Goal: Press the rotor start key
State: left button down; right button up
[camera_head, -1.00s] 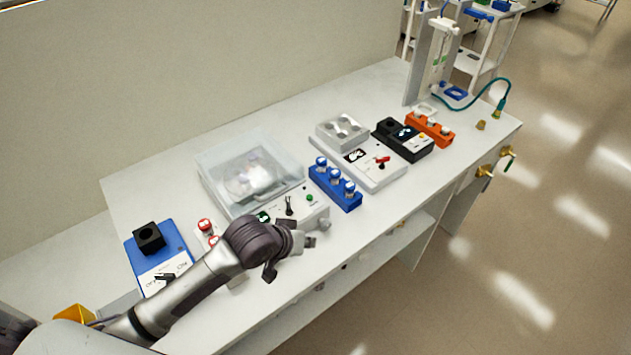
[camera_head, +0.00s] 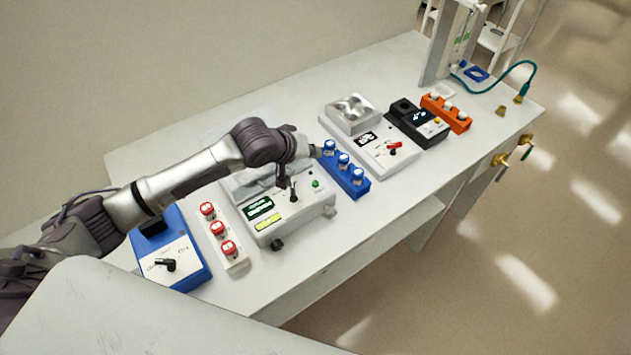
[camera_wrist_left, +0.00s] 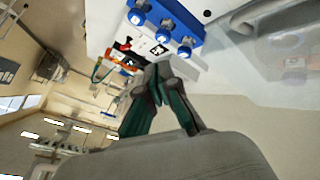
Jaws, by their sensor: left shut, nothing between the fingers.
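The white machine (camera_head: 300,208) in the head view has a front panel with a dark display, a black lever (camera_head: 293,196) and a small round green key (camera_head: 316,183). No readable label shows which key is the rotor start. My left gripper (camera_head: 310,148) is over the back part of this machine, behind and above the green key and apart from it. My forearm and gripper hide much of the clear lid. In the left wrist view the two fingers (camera_wrist_left: 157,76) are together and empty, pointing toward the blue vial rack (camera_wrist_left: 162,22). My right gripper is not visible.
A blue rack of vials (camera_head: 344,170) stands right of the machine. A white rack with red-capped vials (camera_head: 217,229) and a blue box with a knob (camera_head: 186,262) stand left. Farther right are a hotplate-like unit (camera_head: 378,155) and an orange rack (camera_head: 447,112). The front table strip is clear.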

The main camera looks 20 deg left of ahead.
pick_arm(q)
jog(key=f, duration=0.1)
jog(key=b, duration=0.8)
send_over(313, 184)
notch_tip(313, 184, down, 6)
jog(key=shift+r, duration=0.1)
jog(key=shift+f, duration=1)
jog(key=shift+f, duration=0.1)
jog(key=shift+f, duration=0.3)
